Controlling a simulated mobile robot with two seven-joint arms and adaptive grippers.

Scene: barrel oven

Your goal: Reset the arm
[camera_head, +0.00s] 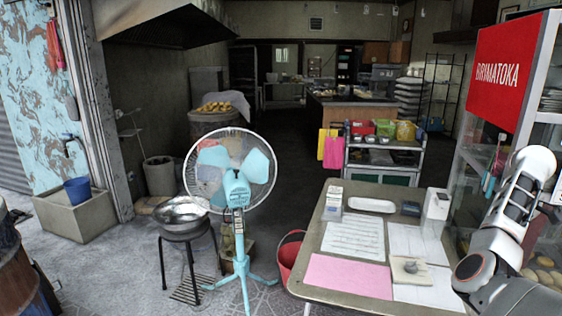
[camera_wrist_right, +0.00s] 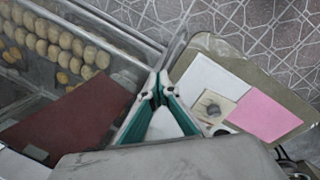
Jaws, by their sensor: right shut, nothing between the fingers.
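My right arm (camera_head: 515,205) comes in at the lower right of the head view, bent at the elbow and raised beside the red sign. My right gripper (camera_wrist_right: 155,90) shows in the wrist view with its teal fingers converging and their tips close together. It is shut with nothing held, above the gap between the glass display case (camera_wrist_right: 75,75) and the table (camera_wrist_right: 205,45). In the head view the gripper is small and partly hidden by the forearm. My left arm and gripper are not in view.
The table (camera_head: 322,280) in front holds papers and small boxes. A blue fan (camera_head: 236,190) and a metal bowl (camera_head: 180,213) on a stool stand left of it. The red sign (camera_head: 505,70) and glass case are close to my right arm.

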